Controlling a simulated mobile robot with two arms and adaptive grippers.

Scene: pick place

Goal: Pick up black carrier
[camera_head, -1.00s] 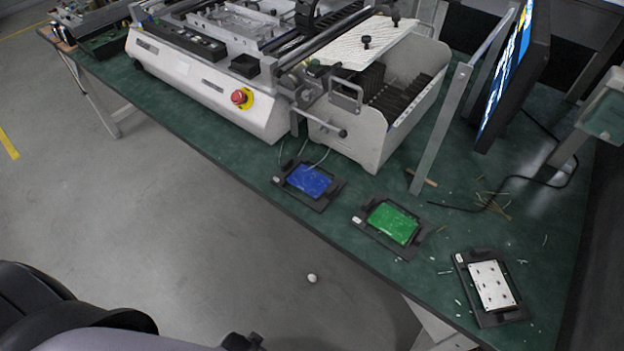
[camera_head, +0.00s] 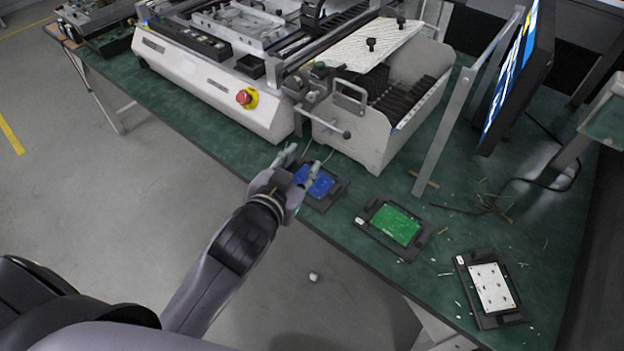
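Three black carriers lie along the front edge of the green table. One black carrier (camera_head: 331,198) holds a blue board (camera_head: 319,183); its left part is hidden behind my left gripper. A second black carrier (camera_head: 408,252) holds a green board (camera_head: 394,225). A third black carrier (camera_head: 487,321) at the right holds a white board (camera_head: 492,288). My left gripper (camera_head: 297,162) is at the carrier with the blue board, its fingers spread apart over the left part. I cannot tell whether it touches the carrier. My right gripper is not in view.
A large white machine (camera_head: 205,85) with a red button stands behind the carriers on the green table (camera_head: 470,232). A grey upright post (camera_head: 443,130) and a monitor (camera_head: 515,85) stand at the right. Loose bits and a cable lie near them.

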